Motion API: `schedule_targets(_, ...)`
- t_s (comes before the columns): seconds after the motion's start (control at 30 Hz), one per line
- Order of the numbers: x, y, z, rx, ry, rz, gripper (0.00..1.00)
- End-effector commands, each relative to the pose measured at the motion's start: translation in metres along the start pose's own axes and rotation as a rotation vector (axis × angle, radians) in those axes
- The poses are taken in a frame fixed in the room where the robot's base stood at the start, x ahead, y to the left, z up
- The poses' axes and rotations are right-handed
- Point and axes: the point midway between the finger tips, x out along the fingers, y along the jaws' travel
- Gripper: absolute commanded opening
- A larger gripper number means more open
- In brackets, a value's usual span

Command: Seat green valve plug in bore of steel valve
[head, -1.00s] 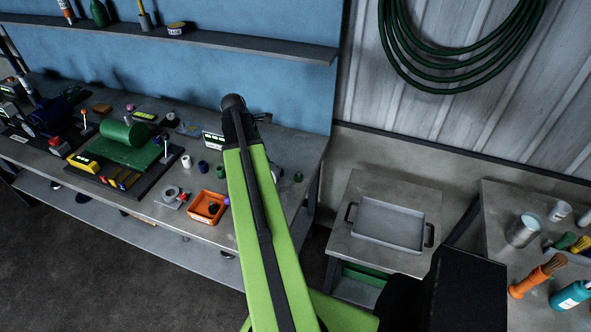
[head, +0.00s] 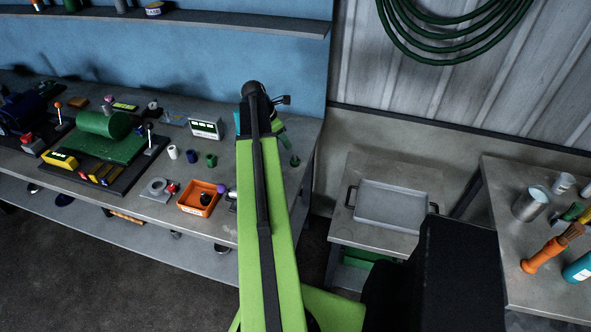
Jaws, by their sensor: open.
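A small dark green cylinder (head: 210,160) stands on the bench beside a blue one and a white one. Another small green piece (head: 295,161) stands near the bench's right end; I cannot tell which is the valve plug. A grey metal part (head: 157,187) with a round ring lies near the bench's front edge with a red knob beside it. It may be the steel valve, but it is too small to be sure. My green arm rises through the middle of the view and covers part of the bench.
An orange bin (head: 201,198) stands near the bench's front edge. A green machine (head: 103,123) with levers fills the bench further left. A grey tray (head: 392,205) sits on a low table to the right. A right-hand bench holds a metal can (head: 530,204) and brushes.

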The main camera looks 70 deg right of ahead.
Motion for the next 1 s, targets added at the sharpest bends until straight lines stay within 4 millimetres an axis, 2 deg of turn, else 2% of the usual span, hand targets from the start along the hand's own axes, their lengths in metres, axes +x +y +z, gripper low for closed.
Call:
schedule_targets(0.03,0.023,0.0,-0.004,0.002,0.0,0.0,0.41)
schedule_targets(0.2,0.055,0.0,-0.002,0.003,0.001,-0.001,0.41)
schedule_targets(0.47,0.061,-0.002,0.001,0.003,0.001,-0.001,0.41)
schedule_targets(0.77,0.11,-0.007,0.0,0.004,0.001,-0.002,0.41)
schedule_targets(1.0,0.108,-0.007,0.003,0.003,0.001,-0.001,0.41)
